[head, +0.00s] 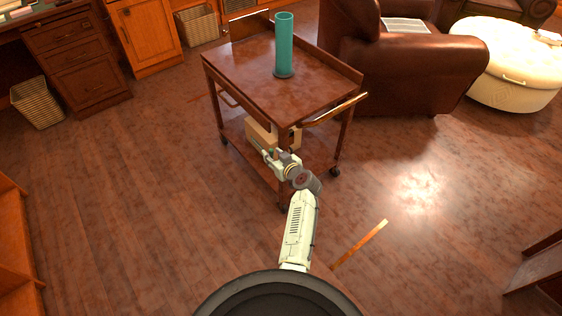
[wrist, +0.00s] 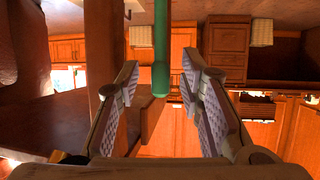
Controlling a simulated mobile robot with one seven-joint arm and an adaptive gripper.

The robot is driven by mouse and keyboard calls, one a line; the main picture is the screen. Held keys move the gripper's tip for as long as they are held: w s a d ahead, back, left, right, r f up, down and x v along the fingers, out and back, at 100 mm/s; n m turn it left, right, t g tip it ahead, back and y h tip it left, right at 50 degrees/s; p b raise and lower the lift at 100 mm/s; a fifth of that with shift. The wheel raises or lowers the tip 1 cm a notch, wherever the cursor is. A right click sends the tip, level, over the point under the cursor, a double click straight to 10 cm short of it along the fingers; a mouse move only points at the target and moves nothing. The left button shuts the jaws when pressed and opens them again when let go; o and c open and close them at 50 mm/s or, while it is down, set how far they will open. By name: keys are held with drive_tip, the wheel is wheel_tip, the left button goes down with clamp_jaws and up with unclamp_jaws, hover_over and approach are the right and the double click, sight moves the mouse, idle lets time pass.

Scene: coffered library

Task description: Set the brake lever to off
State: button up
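A green upright rod (wrist: 161,60), which looks like the brake lever, shows in the wrist view, where the room appears upside down. Its rounded end lies near the picture's middle. My gripper (wrist: 159,80) is open, with one padded finger on each side of the rod and a gap on both sides. I cannot tell how deep the rod sits between the fingers. In the head view my gripper (head: 268,158) is low beside the front of the wooden cart (head: 252,82), near its lower shelf. The lever's base and its markings are hidden or too small to read.
A tall teal cylinder (head: 284,45) stands on the cart's top. A pale wooden box (head: 262,134) sits on the lower shelf. A brass push handle (head: 335,110) juts from the cart's right side. A brown armchair (head: 420,65) stands behind at right. The floor left of the cart is clear.

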drive_tip(key=v, duration=0.9)
drive_tip(key=shift+s, duration=0.35)
drive_tip(key=shift+d+r, duration=0.15)
